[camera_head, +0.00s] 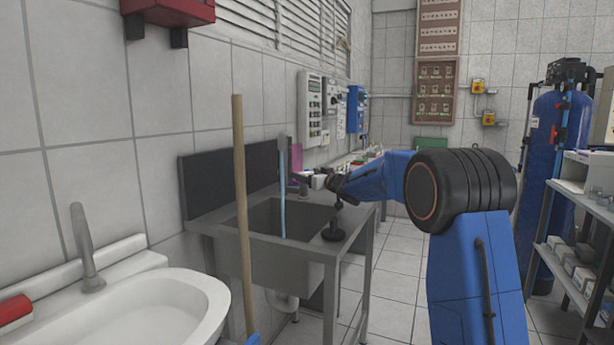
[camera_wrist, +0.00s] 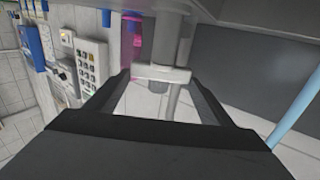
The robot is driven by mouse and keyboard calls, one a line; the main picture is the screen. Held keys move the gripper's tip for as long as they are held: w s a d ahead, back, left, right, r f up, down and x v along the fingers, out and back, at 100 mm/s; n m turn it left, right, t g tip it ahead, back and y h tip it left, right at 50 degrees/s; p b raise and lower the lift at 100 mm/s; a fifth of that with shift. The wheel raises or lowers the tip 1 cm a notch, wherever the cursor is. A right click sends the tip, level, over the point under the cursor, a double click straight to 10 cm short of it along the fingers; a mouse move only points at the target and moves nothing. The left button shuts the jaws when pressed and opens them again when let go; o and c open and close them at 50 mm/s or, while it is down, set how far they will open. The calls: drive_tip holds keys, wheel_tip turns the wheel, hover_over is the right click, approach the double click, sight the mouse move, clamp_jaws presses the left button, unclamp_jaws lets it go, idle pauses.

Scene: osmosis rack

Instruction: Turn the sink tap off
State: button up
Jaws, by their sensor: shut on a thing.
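The metal sink (camera_head: 262,216) stands against the left wall, with the grey tap (camera_head: 296,180) at its back right. A light-blue stream of water (camera_head: 282,200) runs down into the basin, and it also shows at the right of the wrist view (camera_wrist: 298,108). My gripper (camera_head: 318,181) reaches in from the right at the tap. In the wrist view my gripper (camera_wrist: 161,78) has its fingers on either side of the grey tap handle (camera_wrist: 162,73), shut on it. The exact finger contact is partly hidden.
A wooden stick (camera_head: 241,210) stands upright before the sink. A white washbasin (camera_head: 160,305) is at front left. Wall-mounted control boxes (camera_head: 310,108) hang behind. Shelving (camera_head: 575,245) stands right; floor between is clear.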

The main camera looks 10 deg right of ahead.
drive_tip(key=n+g+y, duration=0.2)
drive_tip(key=y, duration=0.1)
drive_tip(key=d+n+g+y, duration=0.1)
drive_tip(key=n+y, duration=0.1)
drive_tip(key=shift+w+f, duration=0.1)
drive_tip(key=shift+w, duration=0.25)
drive_tip(key=shift+w+d+n+g+y, duration=0.1)
drive_tip(key=shift+w+n+g+y, duration=0.05)
drive_tip(key=shift+n+g+y, duration=1.1)
drive_tip(key=shift+g, duration=0.35)
drive_tip(key=o, duration=1)
drive_tip(key=shift+o, duration=0.2)
drive_tip(key=v, duration=1.7)
drive_tip(key=shift+d, duration=0.25)
